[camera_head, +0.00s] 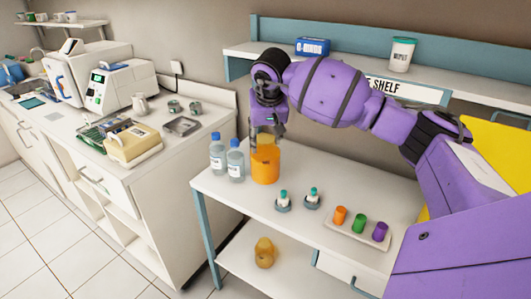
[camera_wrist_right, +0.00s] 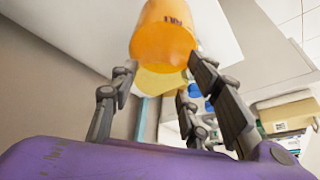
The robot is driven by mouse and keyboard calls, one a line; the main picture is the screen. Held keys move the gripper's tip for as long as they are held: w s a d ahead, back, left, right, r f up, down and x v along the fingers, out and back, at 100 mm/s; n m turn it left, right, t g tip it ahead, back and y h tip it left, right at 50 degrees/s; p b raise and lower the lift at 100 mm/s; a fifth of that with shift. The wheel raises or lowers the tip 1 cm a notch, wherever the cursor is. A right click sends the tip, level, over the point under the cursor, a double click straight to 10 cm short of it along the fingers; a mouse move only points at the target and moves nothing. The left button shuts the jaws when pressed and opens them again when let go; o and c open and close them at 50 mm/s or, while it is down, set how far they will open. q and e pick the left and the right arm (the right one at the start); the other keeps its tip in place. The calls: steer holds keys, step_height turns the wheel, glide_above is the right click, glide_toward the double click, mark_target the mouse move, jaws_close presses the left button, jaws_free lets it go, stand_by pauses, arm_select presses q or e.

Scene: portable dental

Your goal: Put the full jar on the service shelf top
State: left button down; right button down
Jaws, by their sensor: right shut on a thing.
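The full jar is an orange cylinder (camera_head: 265,168) at the left end of the white table, beside two clear bottles. My right gripper (camera_head: 266,138) points down at its top and is shut on it. In the right wrist view the orange jar (camera_wrist_right: 162,38) shows between the fingertips of my right gripper (camera_wrist_right: 160,72). I cannot tell whether the jar's base touches the table. The service shelf top (camera_head: 360,65) is the raised white board behind the table, with a partly hidden sign ending in "SHELF". My left gripper is not in view.
A blue box (camera_head: 312,46) and a white wipes tub (camera_head: 401,54) stand on the shelf, with clear room between them. Two bottles (camera_head: 235,162), small vials (camera_head: 283,202) and a tray of coloured cups (camera_head: 342,228) are on the table. A yellowish object (camera_head: 265,252) is below.

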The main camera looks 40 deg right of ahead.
mark_target(264, 142)
steer(key=w+f, duration=0.1)
steer(key=w+d+f, duration=0.1)
steer(key=f, duration=0.1)
steer(key=w+d+f, duration=0.1)
steer(key=f, duration=0.1)
steer(key=shift+w, duration=0.4)
steer(key=shift+w+f, duration=0.1)
steer(key=shift+f, duration=1.55)
steer(key=c, duration=1.4)
jaws_free()
steer(key=shift+f, duration=0.3)
steer(key=o, duration=0.5)
steer(key=shift+r, duration=0.1)
steer(key=shift+c, duration=0.2)
